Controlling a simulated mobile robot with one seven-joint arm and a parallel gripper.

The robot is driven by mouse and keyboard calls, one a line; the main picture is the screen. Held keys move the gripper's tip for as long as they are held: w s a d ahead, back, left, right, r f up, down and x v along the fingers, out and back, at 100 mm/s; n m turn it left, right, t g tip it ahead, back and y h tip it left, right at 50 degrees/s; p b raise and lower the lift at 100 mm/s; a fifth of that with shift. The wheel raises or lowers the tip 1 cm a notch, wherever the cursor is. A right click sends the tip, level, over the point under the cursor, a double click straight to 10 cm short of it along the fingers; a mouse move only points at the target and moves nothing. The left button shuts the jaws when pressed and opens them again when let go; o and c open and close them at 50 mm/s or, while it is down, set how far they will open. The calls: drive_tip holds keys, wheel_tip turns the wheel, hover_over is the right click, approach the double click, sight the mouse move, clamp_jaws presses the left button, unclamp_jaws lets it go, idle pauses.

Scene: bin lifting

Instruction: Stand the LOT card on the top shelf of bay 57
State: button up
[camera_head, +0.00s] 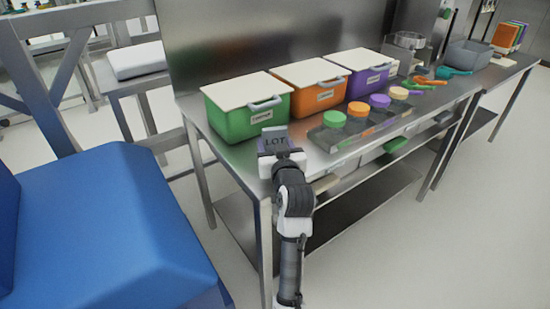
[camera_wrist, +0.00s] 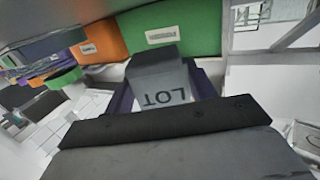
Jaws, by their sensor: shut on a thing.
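The LOT card (camera_head: 274,138) is a small grey card with dark letters reading LOT. My gripper (camera_head: 278,154) is shut on it, near the front left edge of the steel table, in front of the green bin. In the wrist view the card (camera_wrist: 160,92) sits between the two fingers of my gripper (camera_wrist: 163,100), its letters upside down. In the head view the card stands up from the fingers with its lettered face towards the camera. I cannot make out any sign for bay 57 or tell which shelf is its top one.
A green bin (camera_head: 240,118), an orange bin (camera_head: 318,98) and a purple bin (camera_head: 369,82) with pale lids stand along the table's back. Several round-lidded tubs (camera_head: 358,109) stand right of the card. A blue block (camera_head: 105,230) fills the left foreground. A lower shelf (camera_head: 360,205) runs under the steel table (camera_head: 215,150).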

drive_tip(key=shift+f, duration=2.3)
drive_tip(key=shift+f, duration=0.2)
drive_tip(key=o, duration=1)
drive_tip(key=shift+r, duration=0.1)
